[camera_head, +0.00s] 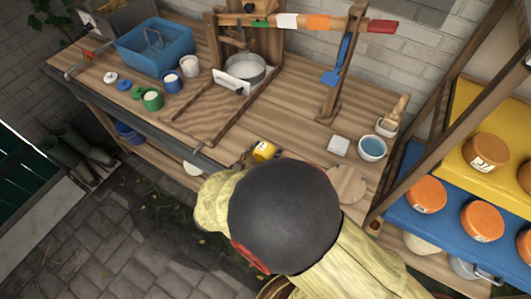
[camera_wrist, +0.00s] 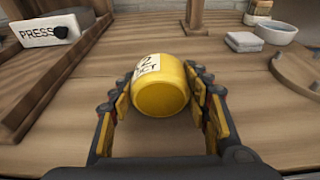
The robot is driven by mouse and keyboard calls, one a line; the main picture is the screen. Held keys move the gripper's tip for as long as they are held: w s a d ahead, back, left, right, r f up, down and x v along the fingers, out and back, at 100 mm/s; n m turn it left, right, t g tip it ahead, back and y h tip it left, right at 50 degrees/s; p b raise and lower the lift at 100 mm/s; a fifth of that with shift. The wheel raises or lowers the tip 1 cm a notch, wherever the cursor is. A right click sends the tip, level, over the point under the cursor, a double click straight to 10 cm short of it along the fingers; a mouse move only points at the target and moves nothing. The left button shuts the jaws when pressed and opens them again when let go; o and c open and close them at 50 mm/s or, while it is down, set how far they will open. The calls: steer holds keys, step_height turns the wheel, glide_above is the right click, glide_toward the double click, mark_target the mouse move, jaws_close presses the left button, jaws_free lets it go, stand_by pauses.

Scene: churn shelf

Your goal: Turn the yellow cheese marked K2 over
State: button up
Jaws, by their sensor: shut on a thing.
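The yellow cheese (camera_wrist: 162,98) is between the two fingers of my gripper (camera_wrist: 160,90) in the wrist view, one finger at each side. My gripper is shut on it. A white label with dark writing shows on its upper left; I read a "2" and "CT", the rest is hidden or turned away. One plain yellow face points toward the wrist camera, so the cheese looks tilted or on its side. In the head view the cheese (camera_head: 264,150) is at the bench's front edge, partly hidden by my arm. I cannot tell whether it touches the wood.
A wooden frame with a white PRESS sign (camera_wrist: 50,31) is to the left. A round wooden board (camera_head: 346,184) lies nearer. Orange cheeses sit on the blue shelf (camera_head: 447,224) at right.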

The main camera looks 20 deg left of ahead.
steer(key=c, duration=0.3)
steer(key=shift+r+p, duration=1.1)
steer(key=shift+r, duration=0.2)
